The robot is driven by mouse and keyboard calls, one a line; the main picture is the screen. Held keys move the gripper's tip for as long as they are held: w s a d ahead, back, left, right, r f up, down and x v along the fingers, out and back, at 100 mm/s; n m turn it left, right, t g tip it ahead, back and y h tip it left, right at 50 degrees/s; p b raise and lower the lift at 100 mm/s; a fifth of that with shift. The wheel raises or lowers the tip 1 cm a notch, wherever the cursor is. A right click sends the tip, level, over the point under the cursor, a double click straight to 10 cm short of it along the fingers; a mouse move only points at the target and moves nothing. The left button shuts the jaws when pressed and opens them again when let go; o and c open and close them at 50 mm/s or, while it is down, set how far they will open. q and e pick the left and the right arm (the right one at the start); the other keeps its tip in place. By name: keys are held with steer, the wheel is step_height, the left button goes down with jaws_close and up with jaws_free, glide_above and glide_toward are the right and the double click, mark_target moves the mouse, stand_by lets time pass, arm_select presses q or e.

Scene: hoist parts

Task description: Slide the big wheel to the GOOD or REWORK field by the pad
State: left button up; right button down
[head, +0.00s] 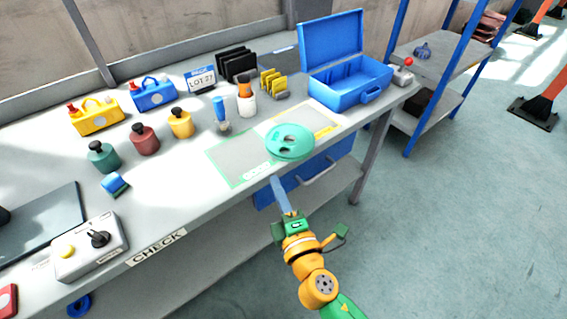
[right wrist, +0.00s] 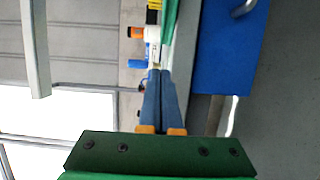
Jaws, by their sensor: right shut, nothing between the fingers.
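The big wheel (head: 290,141) is a teal disc with dark openings. It lies on the bench near the front edge, across the green-outlined field (head: 235,160) and the yellow-outlined field (head: 325,124) to its right. The lettering in the fields is too small to read surely. My right gripper (head: 276,181) is shut and empty, in front of the bench edge and just short of the wheel. In the right wrist view its blue fingers (right wrist: 161,75) are together, with a green edge, probably the wheel, beyond the tips. My left gripper is not in view.
An open blue toolbox (head: 345,85) stands at the back right. A white cup (head: 247,104), a blue-handled tool (head: 220,115) and yellow plates (head: 273,83) stand behind the fields. Weights and a control box (head: 90,247) are left. A blue drawer (head: 325,168) hangs below.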

mark_target(289, 158)
steer(key=w, duration=0.4)
steer(key=shift+w+d, duration=0.3)
steer(key=shift+w+d+f, duration=0.1)
steer(key=shift+w+d, duration=0.3)
steer(key=shift+w, duration=0.15)
steer(key=shift+w+d, duration=0.35)
steer(key=shift+w, duration=0.35)
steer(key=shift+w+d, duration=0.35)
steer(key=shift+w, duration=0.3)
